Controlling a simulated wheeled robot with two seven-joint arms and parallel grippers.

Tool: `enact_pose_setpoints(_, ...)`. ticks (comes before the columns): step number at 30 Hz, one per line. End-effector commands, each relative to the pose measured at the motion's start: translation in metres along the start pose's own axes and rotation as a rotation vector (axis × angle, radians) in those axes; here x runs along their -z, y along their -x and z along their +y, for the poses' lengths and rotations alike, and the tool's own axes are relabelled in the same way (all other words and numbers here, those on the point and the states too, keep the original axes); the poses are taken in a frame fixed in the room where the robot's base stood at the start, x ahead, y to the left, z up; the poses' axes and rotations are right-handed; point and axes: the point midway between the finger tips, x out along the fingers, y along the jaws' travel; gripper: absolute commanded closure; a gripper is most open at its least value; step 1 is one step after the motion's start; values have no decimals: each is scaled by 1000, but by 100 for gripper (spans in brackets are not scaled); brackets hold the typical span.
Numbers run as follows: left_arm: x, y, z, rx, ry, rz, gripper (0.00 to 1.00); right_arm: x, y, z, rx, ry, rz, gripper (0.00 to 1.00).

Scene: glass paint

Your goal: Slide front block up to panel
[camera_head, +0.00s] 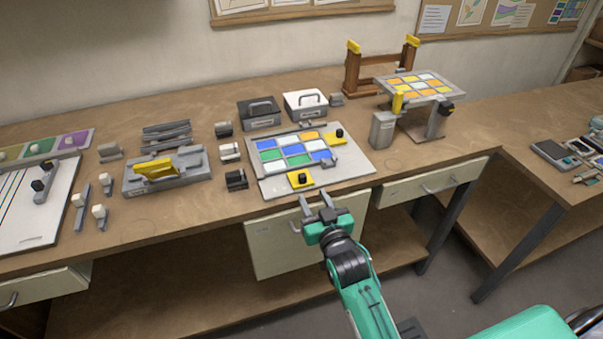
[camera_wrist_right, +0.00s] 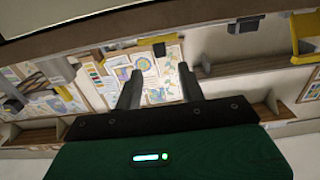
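The colored glass panel (camera_head: 268,155) lies on a pale grey board (camera_head: 352,166) in the middle of the bench, with blue, green, white and orange panes. The front block (camera_head: 297,183) is yellow with a black knob and sits at the panel's front edge; I cannot tell whether it touches the panel. A second yellow block with a black knob (camera_head: 336,138) sits at the right back. My right gripper (camera_head: 314,200) is open and empty, just in front of the front block. Its parted fingers also show in the right wrist view (camera_wrist_right: 155,75). My left gripper is not in view.
Small black and white blocks (camera_head: 236,179) stand left of the board. A grey box (camera_head: 382,130) and a raised tiled stand (camera_head: 418,86) are at the right. A grey fixture with a yellow handle (camera_head: 168,172) is at the left. Bare wood shows along the front edge.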

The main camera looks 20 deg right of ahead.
Motion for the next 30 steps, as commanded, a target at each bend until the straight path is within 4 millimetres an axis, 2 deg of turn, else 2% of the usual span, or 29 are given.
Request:
enact_pose_setpoints(9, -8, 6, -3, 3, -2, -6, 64, 2, -58, 0, 0, 1, 1, 60)
enact_pose_setpoints(15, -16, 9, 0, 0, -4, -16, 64, 1, -85, 0, 0, 1, -1, 60)
enact_pose_setpoints(21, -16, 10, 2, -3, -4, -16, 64, 0, -97, 0, 0, 1, 0, 60)
enact_pose_setpoints(30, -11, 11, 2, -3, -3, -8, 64, 0, -98, 0, 0, 0, -1, 60)
